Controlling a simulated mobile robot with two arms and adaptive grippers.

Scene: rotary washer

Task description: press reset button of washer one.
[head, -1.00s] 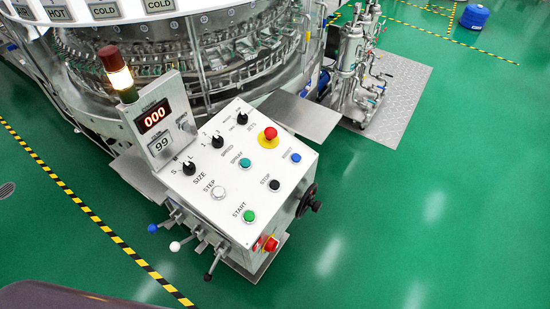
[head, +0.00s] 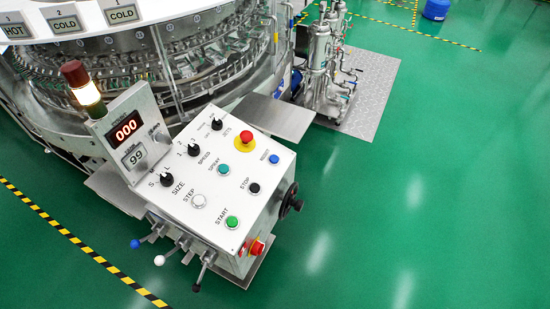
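The washer's control panel (head: 212,198) is a white sloped box in the middle of the head view. A small blue button (head: 273,159) sits near its upper right edge; the label beside it is blurred and looks like "RESET" or "ROBOT". A red emergency knob on a yellow base (head: 246,140) is to its upper left. A black STOP button (head: 254,188), a teal SPRAY button (head: 223,168), a white STEP button (head: 198,201) and a green START button (head: 232,222) are also on the panel. Neither of my grippers is in view.
The large rotary washer (head: 150,60) stands behind the panel. Levers with coloured knobs (head: 160,260) and a black handwheel (head: 290,200) stick out from the box. Steel tanks (head: 322,65) stand on a metal plate at back right. Green floor (head: 430,210) to the right is clear.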

